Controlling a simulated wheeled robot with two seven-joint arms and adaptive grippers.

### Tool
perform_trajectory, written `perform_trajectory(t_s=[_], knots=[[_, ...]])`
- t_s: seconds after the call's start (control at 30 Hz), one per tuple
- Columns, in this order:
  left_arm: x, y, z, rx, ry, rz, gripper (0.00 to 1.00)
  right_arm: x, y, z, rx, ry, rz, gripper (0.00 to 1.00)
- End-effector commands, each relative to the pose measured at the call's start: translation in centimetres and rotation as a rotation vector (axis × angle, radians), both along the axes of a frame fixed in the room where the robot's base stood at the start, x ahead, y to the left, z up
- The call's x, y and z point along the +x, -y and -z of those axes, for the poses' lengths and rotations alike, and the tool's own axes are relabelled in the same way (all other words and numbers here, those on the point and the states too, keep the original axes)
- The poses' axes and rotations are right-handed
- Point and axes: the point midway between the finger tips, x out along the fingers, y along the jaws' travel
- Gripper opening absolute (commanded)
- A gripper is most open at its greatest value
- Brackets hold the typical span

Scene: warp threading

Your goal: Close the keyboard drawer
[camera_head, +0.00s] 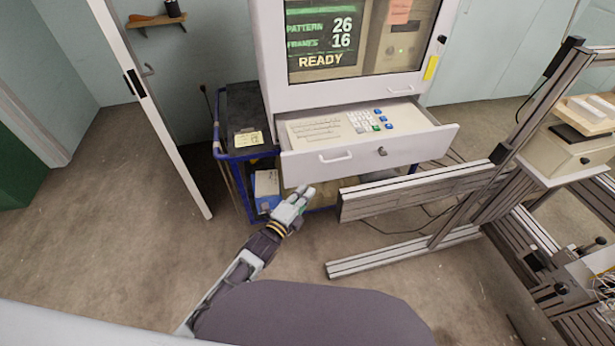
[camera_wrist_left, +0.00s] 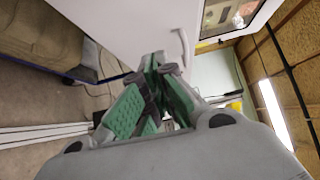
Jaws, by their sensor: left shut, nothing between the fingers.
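The keyboard drawer (camera_head: 372,153) is pulled out from the white cabinet (camera_head: 345,93) under its screen. A keyboard (camera_head: 318,129) with a pad of white, blue and green keys (camera_head: 369,119) lies in it. My left gripper (camera_head: 303,193) is shut and empty, below and in front of the left part of the drawer front. In the left wrist view, its green-padded fingers (camera_wrist_left: 158,66) are together, with the white front and a handle (camera_wrist_left: 180,46) beyond them. My right gripper is not in view.
A blue-framed cart (camera_head: 240,157) with a yellow note stands left of the drawer. An aluminium frame (camera_head: 415,192) reaches in at the right, close under the drawer. A narrow white door (camera_head: 150,105) stands at the left. Grey floor is clear at lower left.

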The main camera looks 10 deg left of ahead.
Motion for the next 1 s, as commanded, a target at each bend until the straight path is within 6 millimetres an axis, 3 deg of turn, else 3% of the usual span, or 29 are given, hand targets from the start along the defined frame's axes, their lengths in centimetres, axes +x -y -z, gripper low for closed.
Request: perform_trajectory(t_s=[0.43,1.0], knots=[[3.5,1.6,-0.1,-0.001,0.0,0.0,0.0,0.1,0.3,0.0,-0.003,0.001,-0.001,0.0],[7.0,0.3,0.0,0.001,0.0,0.0,0.0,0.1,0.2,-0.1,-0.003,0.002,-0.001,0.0]])
